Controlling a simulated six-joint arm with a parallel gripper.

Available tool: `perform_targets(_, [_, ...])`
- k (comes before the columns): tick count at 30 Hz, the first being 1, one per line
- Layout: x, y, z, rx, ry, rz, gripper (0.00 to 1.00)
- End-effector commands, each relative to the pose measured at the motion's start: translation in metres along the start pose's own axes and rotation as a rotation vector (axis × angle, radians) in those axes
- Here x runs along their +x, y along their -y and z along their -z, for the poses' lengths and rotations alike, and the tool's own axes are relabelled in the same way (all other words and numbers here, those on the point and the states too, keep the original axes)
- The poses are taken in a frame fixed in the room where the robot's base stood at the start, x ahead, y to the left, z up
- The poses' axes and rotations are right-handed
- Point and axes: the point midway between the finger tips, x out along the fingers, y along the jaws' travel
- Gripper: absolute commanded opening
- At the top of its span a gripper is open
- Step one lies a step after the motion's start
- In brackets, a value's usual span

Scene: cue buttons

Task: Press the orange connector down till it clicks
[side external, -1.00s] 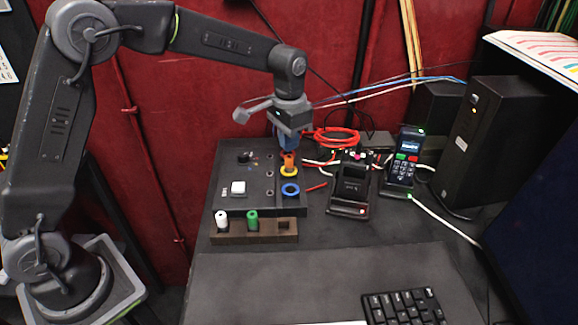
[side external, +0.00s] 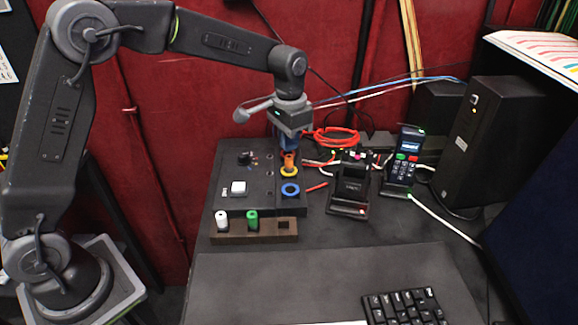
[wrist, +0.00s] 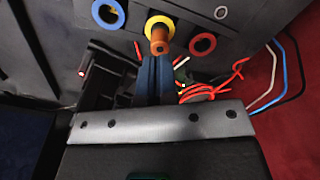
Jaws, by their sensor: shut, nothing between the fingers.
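The orange connector (side external: 289,160) stands upright in the yellow ring (side external: 289,172) on the black panel (side external: 233,205). In the wrist view the orange connector (wrist: 159,40) shows inside the yellow ring (wrist: 158,27). My gripper (side external: 288,148) is shut and empty, pointing down at the top of the connector. In the wrist view its blue fingers (wrist: 155,72) are together and end at the connector. I cannot tell whether the fingertips touch it. How deep the connector sits is hidden by the ring.
A blue ring (side external: 290,190) lies in front of the yellow one, and a red ring (wrist: 203,44) is on the other side. A brown rack (side external: 235,237) holds white (side external: 221,221) and green (side external: 252,221) connectors. A black cradle (side external: 350,188) and handset (side external: 402,165) stand to the right.

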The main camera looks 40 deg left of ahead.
Motion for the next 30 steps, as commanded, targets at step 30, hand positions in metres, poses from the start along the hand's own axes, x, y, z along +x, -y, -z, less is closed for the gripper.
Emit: perform_targets(30, [0.018, 0.000, 0.000, 0.000, 0.002, 0.000, 0.00])
